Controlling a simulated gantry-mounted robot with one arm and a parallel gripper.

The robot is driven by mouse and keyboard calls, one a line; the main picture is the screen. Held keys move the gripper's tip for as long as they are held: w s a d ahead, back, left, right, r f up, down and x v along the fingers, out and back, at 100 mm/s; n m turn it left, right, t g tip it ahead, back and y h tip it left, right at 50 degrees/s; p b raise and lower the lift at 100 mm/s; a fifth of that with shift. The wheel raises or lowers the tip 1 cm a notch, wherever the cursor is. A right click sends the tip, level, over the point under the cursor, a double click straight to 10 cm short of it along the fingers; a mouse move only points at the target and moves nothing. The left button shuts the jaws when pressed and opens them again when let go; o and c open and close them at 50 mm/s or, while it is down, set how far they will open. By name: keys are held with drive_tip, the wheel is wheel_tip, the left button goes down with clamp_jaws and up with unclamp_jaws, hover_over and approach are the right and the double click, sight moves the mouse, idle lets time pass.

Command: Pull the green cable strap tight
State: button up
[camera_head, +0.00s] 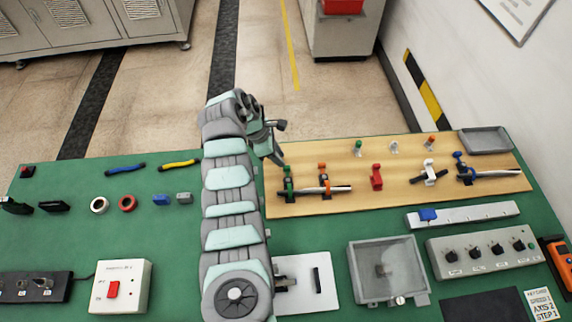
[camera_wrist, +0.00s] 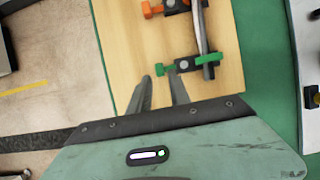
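The green cable strap (camera_head: 288,185) sits at the left end of a dark cable bundle (camera_head: 328,189) on the wooden board. In the wrist view the strap (camera_wrist: 208,60) crosses the bundle, and its green pull tab (camera_wrist: 159,70) points left from a dark buckle. My gripper (camera_head: 281,163) hangs over the board's left end, behind the strap. In the wrist view my gripper (camera_wrist: 160,77) has its two fingers apart, with the tab lined up just beyond the gap between the tips. Whether the tips reach the tab's height cannot be told. Nothing shows held.
An orange strap (camera_head: 323,179) is on the same bundle. Green, white and orange pegs, a red block (camera_head: 376,177), a white clip (camera_head: 430,172) and a blue strap (camera_head: 462,168) are further right on the board (camera_head: 400,195). A grey tray (camera_head: 485,141) is at its far right corner.

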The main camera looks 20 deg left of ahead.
sight(287, 167)
drive_tip(key=shift+b+x, duration=0.75)
drive_tip(key=shift+x, duration=2.35)
clamp_jaws()
